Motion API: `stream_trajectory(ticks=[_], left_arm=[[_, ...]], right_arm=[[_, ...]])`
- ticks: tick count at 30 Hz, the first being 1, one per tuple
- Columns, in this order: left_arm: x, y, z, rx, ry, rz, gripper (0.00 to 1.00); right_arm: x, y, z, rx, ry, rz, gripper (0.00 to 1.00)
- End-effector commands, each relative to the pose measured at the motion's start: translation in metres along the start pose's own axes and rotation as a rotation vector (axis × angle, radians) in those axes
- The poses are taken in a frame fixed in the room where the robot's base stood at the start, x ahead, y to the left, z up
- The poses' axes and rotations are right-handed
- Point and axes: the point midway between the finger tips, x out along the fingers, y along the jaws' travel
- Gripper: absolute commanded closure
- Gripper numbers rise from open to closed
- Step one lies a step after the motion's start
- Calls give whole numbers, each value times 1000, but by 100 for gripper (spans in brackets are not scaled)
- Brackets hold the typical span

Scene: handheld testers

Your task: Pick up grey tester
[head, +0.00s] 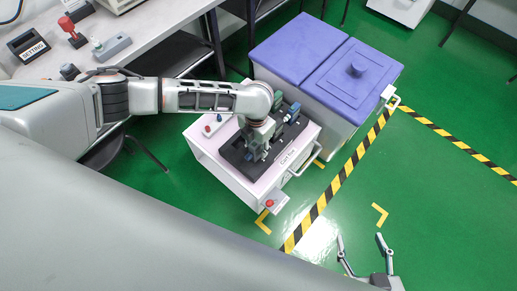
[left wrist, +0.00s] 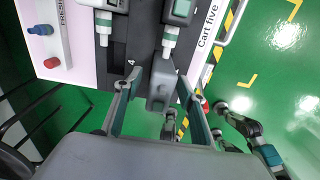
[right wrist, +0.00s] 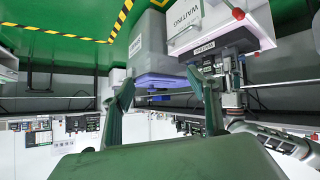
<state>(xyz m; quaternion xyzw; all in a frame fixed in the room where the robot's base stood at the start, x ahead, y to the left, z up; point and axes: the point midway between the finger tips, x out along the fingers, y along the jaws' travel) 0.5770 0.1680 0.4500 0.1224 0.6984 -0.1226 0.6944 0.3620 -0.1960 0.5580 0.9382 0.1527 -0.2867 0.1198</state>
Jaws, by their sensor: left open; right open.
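The grey tester (left wrist: 160,88) stands in the dark tray (left wrist: 117,65) on the cart, near the slot marked 4, in the left wrist view. My open left gripper (left wrist: 158,78) reaches down over it, one finger on each side; I cannot tell whether they touch it. In the head view my left gripper (head: 256,150) is above the tray and largely hides the tester. Two more testers with pale tips, one (left wrist: 105,18) and another (left wrist: 178,14), sit beyond it. My right gripper (head: 360,240) is open and empty over the green floor; its spread fingers (right wrist: 161,85) show in the right wrist view.
The white cart (head: 226,172) carries a red button box (head: 273,203) at its front corner. A grey bin with purple lids (head: 352,85) stands behind it. A workbench (head: 150,35) with a black box (head: 28,46) is at upper left.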

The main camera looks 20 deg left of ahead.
Motion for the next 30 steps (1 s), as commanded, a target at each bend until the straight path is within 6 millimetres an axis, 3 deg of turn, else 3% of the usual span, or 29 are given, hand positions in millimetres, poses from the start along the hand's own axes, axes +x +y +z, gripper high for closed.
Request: stream_trajectory(ticks=[7,11,12,23,26,30], left_arm=[[0,0,2,0,-6,1,62],[0,0,2,0,-5,1,96],[0,0,2,0,-5,1,100],[-4,1,2,0,-6,2,100],[-17,1,4,0,-11,3,100],[-49,2,7,1,-19,5,100]], right_arm=[[2,3,-13,-2,25,4,41],[3,3,-12,-3,25,4,41],[3,3,-12,-3,24,4,41],[1,2,-10,-3,20,2,41],[-1,3,-14,-5,23,4,41],[-4,7,-18,-14,25,12,41]])
